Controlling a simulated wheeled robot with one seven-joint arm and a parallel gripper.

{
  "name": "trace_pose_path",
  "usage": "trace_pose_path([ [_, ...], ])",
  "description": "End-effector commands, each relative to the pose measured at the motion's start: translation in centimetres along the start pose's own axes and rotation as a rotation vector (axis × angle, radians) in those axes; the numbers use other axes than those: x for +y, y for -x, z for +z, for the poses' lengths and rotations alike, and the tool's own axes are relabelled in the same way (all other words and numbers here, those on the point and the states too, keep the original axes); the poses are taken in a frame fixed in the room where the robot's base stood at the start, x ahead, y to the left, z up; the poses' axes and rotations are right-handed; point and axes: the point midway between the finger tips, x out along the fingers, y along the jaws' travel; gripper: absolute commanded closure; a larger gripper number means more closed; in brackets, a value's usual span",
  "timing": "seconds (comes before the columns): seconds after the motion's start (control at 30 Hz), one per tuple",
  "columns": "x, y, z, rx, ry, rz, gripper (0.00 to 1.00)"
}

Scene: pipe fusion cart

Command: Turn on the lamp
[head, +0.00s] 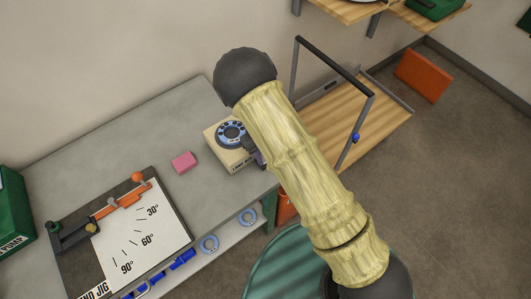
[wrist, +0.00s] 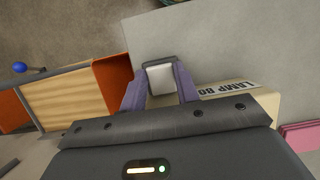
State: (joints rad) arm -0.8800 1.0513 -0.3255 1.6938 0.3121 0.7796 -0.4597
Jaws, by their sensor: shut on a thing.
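A cream box (head: 235,160) with a blue-and-black round dial (head: 231,133) sits at the right end of the grey bench. My gripper (head: 260,158) is at the right side of this box, partly covered by my arm in the head view. In the wrist view my gripper (wrist: 160,88) has its purple fingers closed on a pale block with a dark rim (wrist: 161,78). I cannot tell whether this block is joined to the box. No lamp is clearly visible.
A pink block (head: 184,162) lies left of the box. A bend jig board (head: 148,250) with an orange arm fills the bench's left front. A green box (head: 14,210) stands at the far left. A wooden-topped cart (head: 350,115) with a black handle stands to the right.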

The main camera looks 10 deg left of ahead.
Motion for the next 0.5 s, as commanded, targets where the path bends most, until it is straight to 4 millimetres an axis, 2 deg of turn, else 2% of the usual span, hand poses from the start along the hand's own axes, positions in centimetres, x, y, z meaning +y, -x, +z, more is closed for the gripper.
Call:
trace_pose_path([
  [0.13,0.14,0.25,-0.15,0.008,-0.001,0.003,0.92],
  [0.17,0.15,0.26,-0.15,0.008,-0.001,0.003,0.67],
  [0.27,0.14,0.22,-0.11,0.007,-0.001,0.002,0.48],
  [0.5,0.07,0.13,-0.06,0.005,0.0,0.001,0.47],
])
